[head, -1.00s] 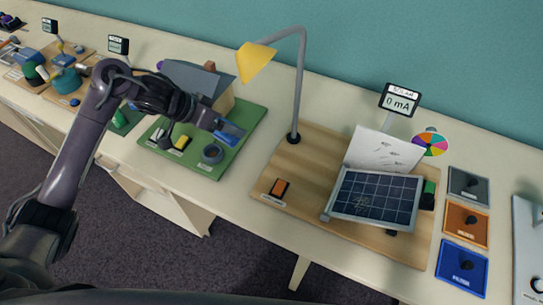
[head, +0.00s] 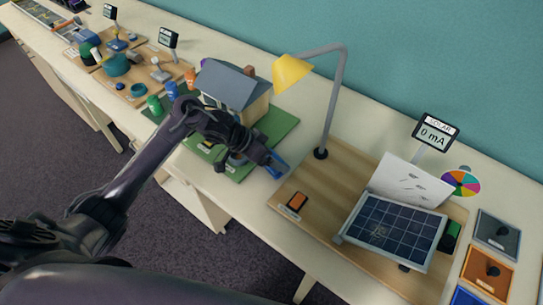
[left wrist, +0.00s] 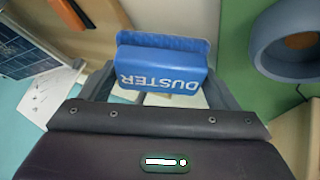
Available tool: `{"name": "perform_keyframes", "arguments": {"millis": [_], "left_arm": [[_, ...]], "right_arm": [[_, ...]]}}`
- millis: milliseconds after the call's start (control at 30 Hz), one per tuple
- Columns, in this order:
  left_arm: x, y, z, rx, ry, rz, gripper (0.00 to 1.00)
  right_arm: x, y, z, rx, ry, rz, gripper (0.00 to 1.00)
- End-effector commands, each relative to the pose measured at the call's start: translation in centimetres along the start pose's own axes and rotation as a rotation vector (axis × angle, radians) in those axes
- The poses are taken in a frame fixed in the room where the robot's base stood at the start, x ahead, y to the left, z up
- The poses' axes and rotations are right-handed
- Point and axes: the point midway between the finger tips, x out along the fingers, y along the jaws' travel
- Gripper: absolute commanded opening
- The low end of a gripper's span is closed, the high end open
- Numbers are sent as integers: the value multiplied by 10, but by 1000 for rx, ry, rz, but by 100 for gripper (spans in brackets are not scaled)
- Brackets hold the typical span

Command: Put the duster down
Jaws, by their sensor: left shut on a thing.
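The blue duster (head: 279,167), marked DUSTER in the left wrist view (left wrist: 160,58), is between the fingers of my left gripper (head: 270,163). The gripper is shut on it. In the head view the duster shows just right of the green board's edge, over the strip of cream table between that board and the wooden solar board. I cannot tell whether it touches the table. My right gripper is in neither view.
The green board (head: 283,128) carries a model house (head: 235,88). The wooden board (head: 325,188) holds a yellow lamp (head: 291,72), an orange switch (head: 297,201) and a solar panel (head: 393,232). A grey-blue ring (left wrist: 284,45) lies on the green board. Cream table shows along the front.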

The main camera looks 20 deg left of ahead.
Motion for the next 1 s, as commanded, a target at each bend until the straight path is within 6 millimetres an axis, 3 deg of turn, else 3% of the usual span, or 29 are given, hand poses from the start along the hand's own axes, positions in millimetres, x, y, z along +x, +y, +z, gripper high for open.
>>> {"name": "perform_keyframes", "arguments": {"millis": [367,400,433,767,1000], "left_arm": [[3,-2,2,0,0,0,46],[3,-1,2,0,0,0,88],[3,-1,2,0,0,0,92],[-4,-1,-1,1,1,-2,92],[-48,-2,0,4,2,-5,92]], "right_arm": [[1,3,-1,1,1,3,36],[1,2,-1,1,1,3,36],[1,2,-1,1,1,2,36],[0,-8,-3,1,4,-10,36],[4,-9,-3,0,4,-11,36]]}}
